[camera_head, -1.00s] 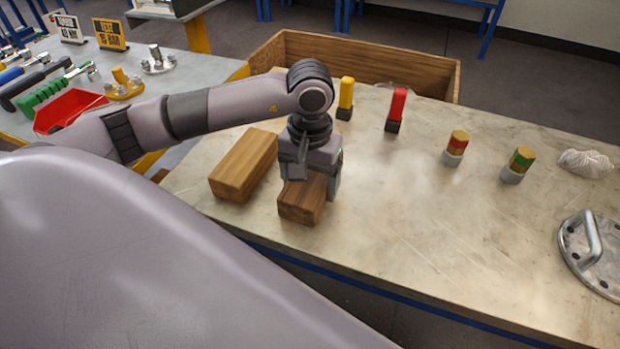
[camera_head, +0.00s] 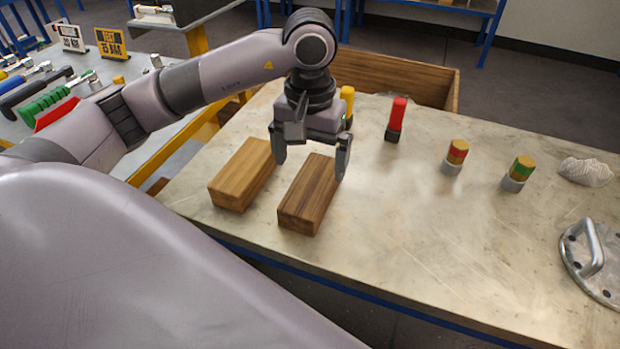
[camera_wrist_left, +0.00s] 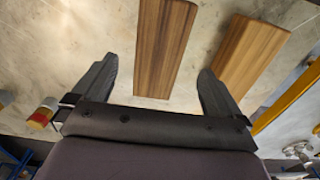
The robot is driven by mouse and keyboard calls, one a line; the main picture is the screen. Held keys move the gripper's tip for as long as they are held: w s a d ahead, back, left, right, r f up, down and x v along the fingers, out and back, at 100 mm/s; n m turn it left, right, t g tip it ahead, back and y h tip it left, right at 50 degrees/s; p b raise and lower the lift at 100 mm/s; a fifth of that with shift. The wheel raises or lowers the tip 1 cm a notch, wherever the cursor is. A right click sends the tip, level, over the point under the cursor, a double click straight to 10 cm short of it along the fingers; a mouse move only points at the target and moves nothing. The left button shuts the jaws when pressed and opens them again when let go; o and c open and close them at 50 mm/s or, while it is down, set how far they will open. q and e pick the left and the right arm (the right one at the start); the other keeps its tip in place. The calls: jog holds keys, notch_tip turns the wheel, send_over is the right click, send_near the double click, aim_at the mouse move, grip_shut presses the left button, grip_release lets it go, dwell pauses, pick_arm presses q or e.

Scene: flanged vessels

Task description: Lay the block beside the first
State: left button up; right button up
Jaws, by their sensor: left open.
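A darker brown wooden block (camera_head: 308,198) lies flat on the table. A lighter wooden block (camera_head: 242,175) lies to its left, roughly parallel, with a gap of bare table between them. My left gripper (camera_head: 312,165) is open and empty above the far end of the darker block, its fingers apart on either side. In the left wrist view, the darker block (camera_wrist_left: 163,45) shows ahead between the open fingers (camera_wrist_left: 158,82), and the lighter block (camera_wrist_left: 245,58) shows to the right. My right gripper is not in view.
A yellow marker (camera_head: 347,100) and a red marker (camera_head: 396,118) stand behind. Two banded cylinders (camera_head: 455,156) (camera_head: 518,173), a white rope bundle (camera_head: 585,171) and a handled flange lid (camera_head: 594,255) are to the right. A wooden crate (camera_head: 400,75) stands behind the table. The front middle is clear.

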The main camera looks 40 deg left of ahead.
aim_at(310, 187)
pick_arm(q)
notch_tip(310, 187, up, 4)
jog(key=shift+r, duration=0.1)
jog(key=shift+s, duration=0.1)
dwell(0.6)
